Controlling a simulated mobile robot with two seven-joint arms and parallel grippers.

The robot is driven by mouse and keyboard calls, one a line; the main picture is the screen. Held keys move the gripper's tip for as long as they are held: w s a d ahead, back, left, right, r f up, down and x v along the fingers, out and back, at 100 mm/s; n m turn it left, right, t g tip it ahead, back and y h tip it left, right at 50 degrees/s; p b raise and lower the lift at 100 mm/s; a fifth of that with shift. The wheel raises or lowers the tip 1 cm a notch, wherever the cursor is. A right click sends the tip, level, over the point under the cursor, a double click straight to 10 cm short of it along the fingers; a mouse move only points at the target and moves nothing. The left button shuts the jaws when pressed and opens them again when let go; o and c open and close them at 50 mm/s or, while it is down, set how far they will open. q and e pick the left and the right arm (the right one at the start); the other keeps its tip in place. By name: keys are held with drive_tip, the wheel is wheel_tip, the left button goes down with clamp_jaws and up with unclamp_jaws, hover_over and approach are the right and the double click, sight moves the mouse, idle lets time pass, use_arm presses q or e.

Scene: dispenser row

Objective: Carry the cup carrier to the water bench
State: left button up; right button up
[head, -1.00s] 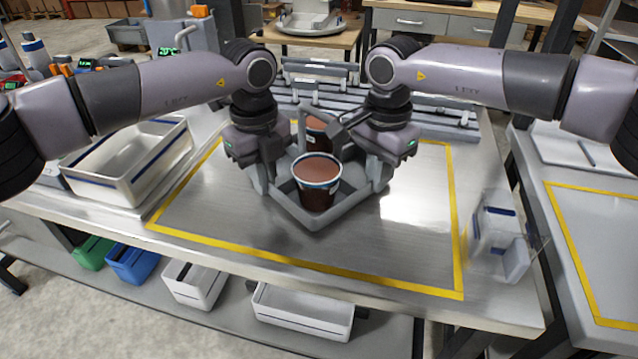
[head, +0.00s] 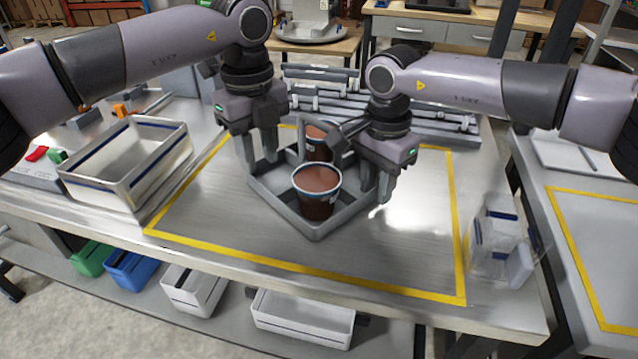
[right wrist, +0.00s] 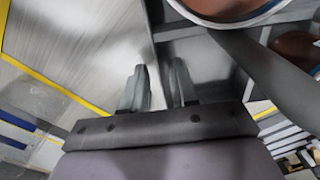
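The grey cup carrier (head: 272,209) stands on a metal bench inside a yellow outline. My right gripper (head: 377,190) is at the carrier's right corner. In the right wrist view its two fingers (right wrist: 158,90) are apart, with the carrier wall's edge between them. I cannot tell which surface is the water bench.
A white tray (head: 178,172) stands left of the outline. A clear container (head: 492,238) stands near the right bench edge. Grey rails (head: 445,122) line the back. Another bench with a yellow outline (head: 570,240) is at the right, across a gap. Bins sit on the shelf below.

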drive_tip(key=shift+r, duration=0.3)
use_arm(q)
wheel_tip(320, 180, up, 5)
use_arm(e)
wheel_tip(320, 180, up, 12)
drive_tip(key=shift+f, duration=0.25)
idle(0.3)
